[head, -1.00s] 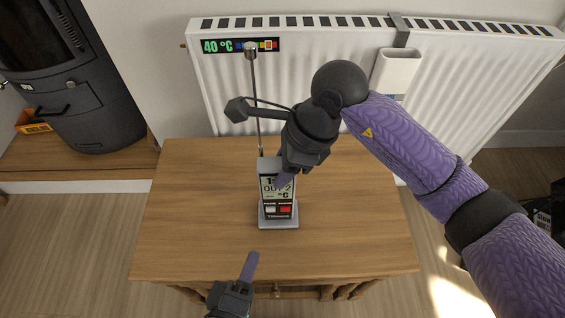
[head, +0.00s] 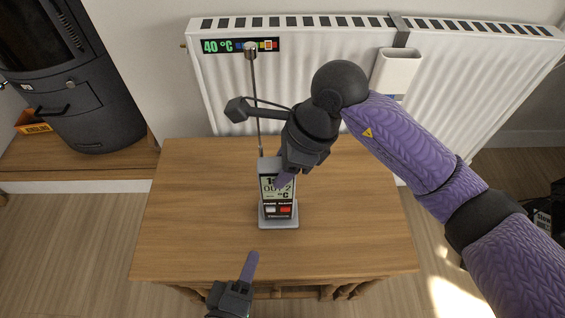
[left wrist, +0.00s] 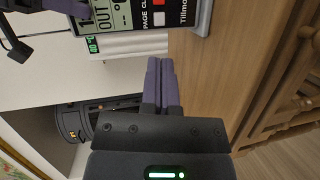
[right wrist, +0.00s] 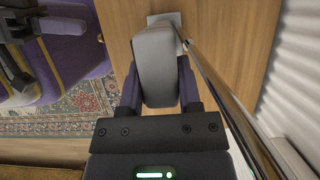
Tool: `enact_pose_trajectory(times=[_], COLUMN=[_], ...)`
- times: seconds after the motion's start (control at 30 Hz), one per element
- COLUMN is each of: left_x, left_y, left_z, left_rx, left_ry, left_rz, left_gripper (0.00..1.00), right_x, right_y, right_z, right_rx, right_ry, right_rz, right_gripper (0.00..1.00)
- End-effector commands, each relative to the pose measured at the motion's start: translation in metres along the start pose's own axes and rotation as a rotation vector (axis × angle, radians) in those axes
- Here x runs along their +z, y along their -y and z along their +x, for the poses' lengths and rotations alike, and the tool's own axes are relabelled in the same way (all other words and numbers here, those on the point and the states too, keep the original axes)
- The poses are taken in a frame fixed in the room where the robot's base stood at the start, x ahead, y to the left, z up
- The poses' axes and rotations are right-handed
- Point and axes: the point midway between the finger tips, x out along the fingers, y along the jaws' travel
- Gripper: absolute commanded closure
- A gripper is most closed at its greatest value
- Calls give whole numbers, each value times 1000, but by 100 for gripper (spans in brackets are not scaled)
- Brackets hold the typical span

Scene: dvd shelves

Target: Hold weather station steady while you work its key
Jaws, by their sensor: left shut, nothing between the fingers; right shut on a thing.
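The weather station (head: 278,222) stands upright on the wooden table, its screen facing me and partly covered by a finger of my right gripper. A white key and a red key (head: 285,210) sit below the screen. The left wrist view shows the white key (left wrist: 159,19) beside a "PAGE" label. A thin metal aerial (head: 255,90) rises behind the station. My right gripper (head: 284,180) is shut on the station's upper body; its grey casing (right wrist: 155,65) is between the fingers in the right wrist view. My left gripper (head: 253,255) is shut and empty, in front of and below the station, apart from it.
The wooden table (head: 190,220) is clear around the station. A white radiator (head: 330,50) with a 40 °C strip (head: 240,45) stands behind it. A white holder (head: 398,68) hangs on the radiator. A dark stove (head: 80,90) stands at left.

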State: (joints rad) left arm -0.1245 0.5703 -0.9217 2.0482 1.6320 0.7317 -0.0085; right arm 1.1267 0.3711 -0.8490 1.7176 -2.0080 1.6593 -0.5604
Motion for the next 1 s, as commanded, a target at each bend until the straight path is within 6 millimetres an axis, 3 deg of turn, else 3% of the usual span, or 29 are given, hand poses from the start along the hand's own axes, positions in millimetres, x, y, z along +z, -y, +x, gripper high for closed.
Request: enact_pose_trajectory(times=[0.37, 0.57, 0.8, 1.0], left_x=[2, 22, 29, 30], left_y=[0, 5, 19, 21], left_z=[2, 14, -1, -7], left_rx=[-2, -41, -121, -138], left_ry=[15, 215, 421, 460], left_rz=[-18, -247, -499, -542], left_gripper=[100, 100, 100, 100], right_x=[0, 0, 0, 0], right_y=[0, 0, 0, 0], right_z=[0, 0, 0, 0], right_rx=[-1, -1, -1, -1], right_ry=[0, 1, 1, 1], right_rz=[0, 0, 0, 0], right_gripper=[100, 100, 100, 100])
